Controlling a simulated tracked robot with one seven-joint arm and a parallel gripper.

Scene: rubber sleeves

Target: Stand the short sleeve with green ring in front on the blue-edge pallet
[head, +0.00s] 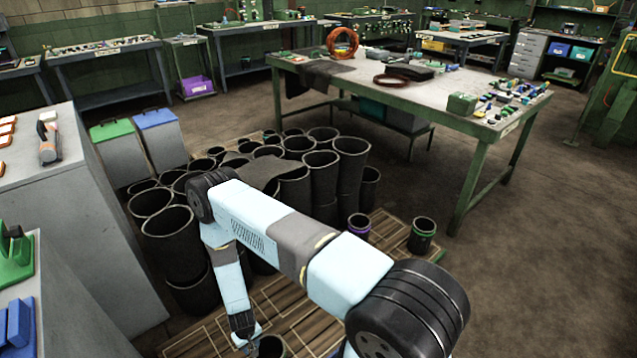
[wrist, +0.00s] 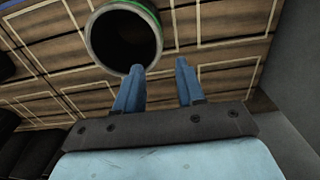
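A short dark sleeve with a green ring at its rim (wrist: 90,40) stands on a plank pallet near my gripper (wrist: 160,67). It also shows in the head view, cut by the bottom edge, as a dark sleeve (head: 271,347), its ring not clear there. My gripper is open, with nothing between its two blue fingers. The left fingertip overlaps the lower rim of the sleeve in the wrist view; I cannot tell whether it touches. In the head view, my gripper (head: 247,345) is just left of that sleeve.
Another green-ringed sleeve (head: 422,236) and a purple-ringed sleeve (head: 358,228) stand by a green-edged pallet end (head: 403,248). Several tall dark sleeves (head: 175,250) crowd the space behind my arm. A grey cabinet (head: 95,230) stands left, a workbench (head: 440,90) right. Floor at right is clear.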

